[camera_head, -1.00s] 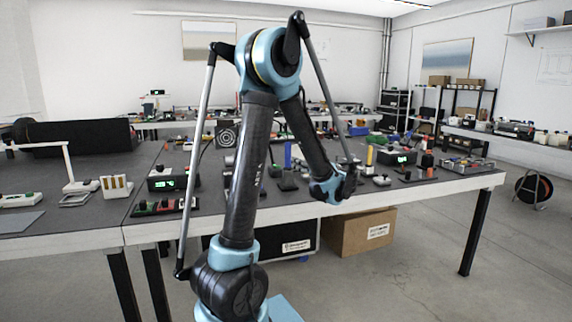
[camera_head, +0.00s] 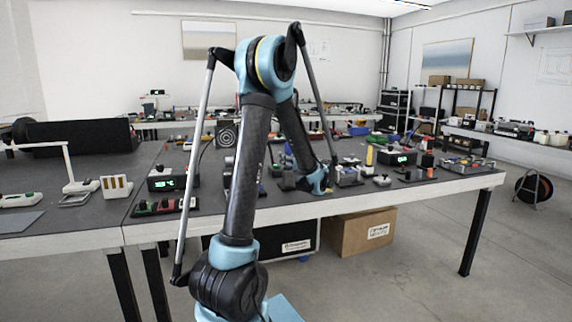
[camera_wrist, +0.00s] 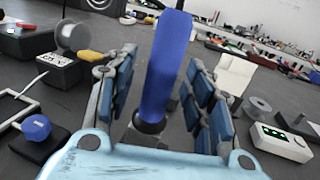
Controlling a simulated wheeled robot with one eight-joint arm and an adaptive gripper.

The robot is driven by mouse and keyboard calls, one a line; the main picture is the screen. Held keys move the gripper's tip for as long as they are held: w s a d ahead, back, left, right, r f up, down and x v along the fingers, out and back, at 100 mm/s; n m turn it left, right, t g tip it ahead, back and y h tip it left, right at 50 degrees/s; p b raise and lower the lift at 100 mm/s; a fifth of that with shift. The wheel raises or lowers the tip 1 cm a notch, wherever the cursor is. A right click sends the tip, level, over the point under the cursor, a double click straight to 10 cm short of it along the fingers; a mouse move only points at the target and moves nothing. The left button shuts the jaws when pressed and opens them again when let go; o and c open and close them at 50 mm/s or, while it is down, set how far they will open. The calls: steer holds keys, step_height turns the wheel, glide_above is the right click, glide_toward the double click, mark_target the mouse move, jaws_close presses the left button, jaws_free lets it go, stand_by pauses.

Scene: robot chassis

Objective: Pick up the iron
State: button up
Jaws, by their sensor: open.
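The iron (camera_wrist: 166,65) shows in the wrist view as an upright blue handle with a dark lower end. It stands between the two blue-padded fingers of my gripper (camera_wrist: 161,88). The gripper is open, and gaps show between the handle and the pads on both sides. In the head view my gripper (camera_head: 332,172) is low over the workbench, and my arm hides the iron there.
The dark workbench (camera_head: 225,200) is crowded. A box with a green display (camera_wrist: 282,141) stands right of my gripper in the wrist view. A cardboard box (camera_head: 362,232) is under the bench.

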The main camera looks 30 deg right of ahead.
steer(key=shift+w, duration=0.5)
steer(key=shift+c, duration=0.6)
steer(key=c, duration=1)
steer(key=shift+r, duration=0.15)
step_height(320, 180, up, 10)
steer(key=shift+f, duration=0.1)
